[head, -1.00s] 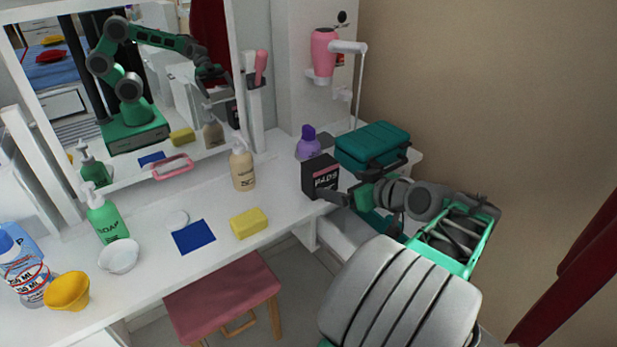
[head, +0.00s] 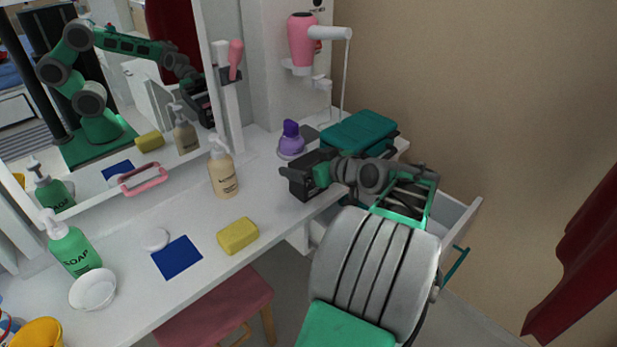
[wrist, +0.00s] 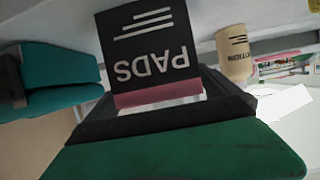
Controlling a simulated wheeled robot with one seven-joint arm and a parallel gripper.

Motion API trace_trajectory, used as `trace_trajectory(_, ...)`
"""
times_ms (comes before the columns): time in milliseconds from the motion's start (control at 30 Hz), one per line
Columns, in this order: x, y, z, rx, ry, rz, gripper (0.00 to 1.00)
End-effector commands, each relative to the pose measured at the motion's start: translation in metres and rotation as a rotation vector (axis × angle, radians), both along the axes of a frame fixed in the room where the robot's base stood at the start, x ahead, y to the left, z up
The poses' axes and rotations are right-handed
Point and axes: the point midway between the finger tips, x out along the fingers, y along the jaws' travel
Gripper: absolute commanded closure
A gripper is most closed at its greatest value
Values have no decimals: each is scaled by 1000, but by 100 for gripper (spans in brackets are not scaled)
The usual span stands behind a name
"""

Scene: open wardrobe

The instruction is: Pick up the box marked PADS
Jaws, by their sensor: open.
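The box marked PADS, black with white letters and a pink band, shows upside down in the wrist view (wrist: 150,42). In the head view my gripper (head: 296,182) is at the box's place on the right part of the white tabletop, with its dark fingers around or close against the box. There the box is mostly hidden and hard to tell from the dark fingers. In the wrist view the banded end of the box lies between the dark fingers of my gripper (wrist: 165,112). The jaws are open; I cannot tell whether they touch the box.
A teal case (head: 358,131) and a purple bottle (head: 291,139) stand close behind my gripper. A lotion bottle (head: 222,172), yellow sponge (head: 238,236) and blue cloth (head: 177,257) are to the left. An open drawer (head: 460,228) is at right. A pink stool (head: 215,312) stands below.

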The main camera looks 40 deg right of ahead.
Motion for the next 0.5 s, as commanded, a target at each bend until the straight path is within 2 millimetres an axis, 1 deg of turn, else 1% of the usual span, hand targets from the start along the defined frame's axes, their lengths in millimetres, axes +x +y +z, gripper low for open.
trace_trajectory(33, 8, 1, -3, -1, -1, 4, 0)
trace_trajectory(100, 13, 0, -5, 0, -1, 1, 0)
trace_trajectory(333, 14, -1, -5, 0, -1, -3, 1)
trace_trajectory(500, 13, -1, -5, -1, -1, -4, 15)
